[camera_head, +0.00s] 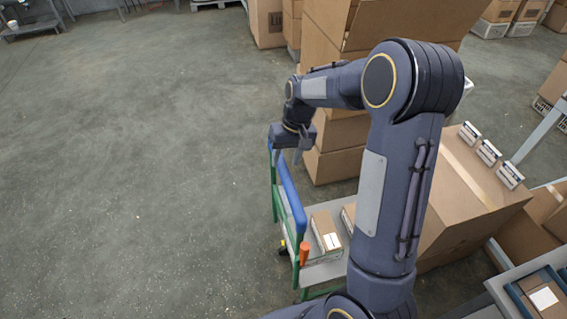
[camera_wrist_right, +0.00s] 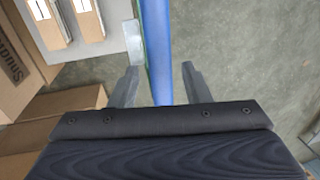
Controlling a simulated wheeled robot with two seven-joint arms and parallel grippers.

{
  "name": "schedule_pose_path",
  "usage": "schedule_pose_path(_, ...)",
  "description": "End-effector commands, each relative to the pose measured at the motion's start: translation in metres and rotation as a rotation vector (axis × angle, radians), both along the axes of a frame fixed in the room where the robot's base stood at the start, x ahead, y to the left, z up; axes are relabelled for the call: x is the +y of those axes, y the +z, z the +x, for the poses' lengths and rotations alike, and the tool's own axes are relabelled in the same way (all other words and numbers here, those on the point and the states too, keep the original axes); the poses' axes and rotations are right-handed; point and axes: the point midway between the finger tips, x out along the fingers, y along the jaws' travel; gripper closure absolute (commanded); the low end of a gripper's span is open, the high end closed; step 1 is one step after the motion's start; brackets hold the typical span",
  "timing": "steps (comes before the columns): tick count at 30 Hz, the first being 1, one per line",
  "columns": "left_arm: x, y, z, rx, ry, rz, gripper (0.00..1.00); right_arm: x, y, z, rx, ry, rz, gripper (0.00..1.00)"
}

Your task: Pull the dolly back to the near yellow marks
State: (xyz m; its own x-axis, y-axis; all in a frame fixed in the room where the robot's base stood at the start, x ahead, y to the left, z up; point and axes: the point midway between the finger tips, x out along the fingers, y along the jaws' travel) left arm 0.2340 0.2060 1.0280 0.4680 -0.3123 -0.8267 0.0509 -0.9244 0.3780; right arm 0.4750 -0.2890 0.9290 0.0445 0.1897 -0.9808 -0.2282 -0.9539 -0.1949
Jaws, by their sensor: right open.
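The dolly (camera_head: 323,269) has a grey deck, green frame posts and a blue handle bar (camera_head: 291,190). It stands left of centre-right in the head view, partly hidden by my right arm. My right gripper (camera_head: 287,156) is at the far end of the handle bar. In the right wrist view its jaws (camera_wrist_right: 160,84) are open, with the blue bar (camera_wrist_right: 158,40) running between the two fingers. There are gaps on both sides, wider on the right. No yellow marks show on the floor. My left gripper is out of view.
Small parcels (camera_head: 325,231) lie on the dolly deck. Large cardboard boxes (camera_head: 335,165) stand beyond it, and another big box (camera_head: 465,190) with small cartons on top stands right. A blue tray (camera_head: 540,292) is at lower right. The grey floor (camera_head: 130,170) at left is clear.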

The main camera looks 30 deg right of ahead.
Motion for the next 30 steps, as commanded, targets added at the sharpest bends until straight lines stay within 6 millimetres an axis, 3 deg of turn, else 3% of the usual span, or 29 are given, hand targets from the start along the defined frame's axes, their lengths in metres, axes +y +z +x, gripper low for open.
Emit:
schedule_pose_path(6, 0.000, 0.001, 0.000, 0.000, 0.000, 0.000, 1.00, 0.004, -0.024, 0.001, 0.002, -0.002, 0.001, 0.57)
schedule_pose_path(16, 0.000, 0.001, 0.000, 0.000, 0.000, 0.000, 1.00, 0.005, -0.028, 0.001, -0.001, -0.002, 0.001, 0.57)
schedule_pose_path(26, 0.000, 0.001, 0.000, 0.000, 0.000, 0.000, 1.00, 0.005, -0.028, 0.001, -0.001, -0.001, 0.001, 1.00)
schedule_pose_path(30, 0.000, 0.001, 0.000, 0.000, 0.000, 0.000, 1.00, 0.005, -0.028, 0.001, -0.001, -0.001, 0.001, 1.00)
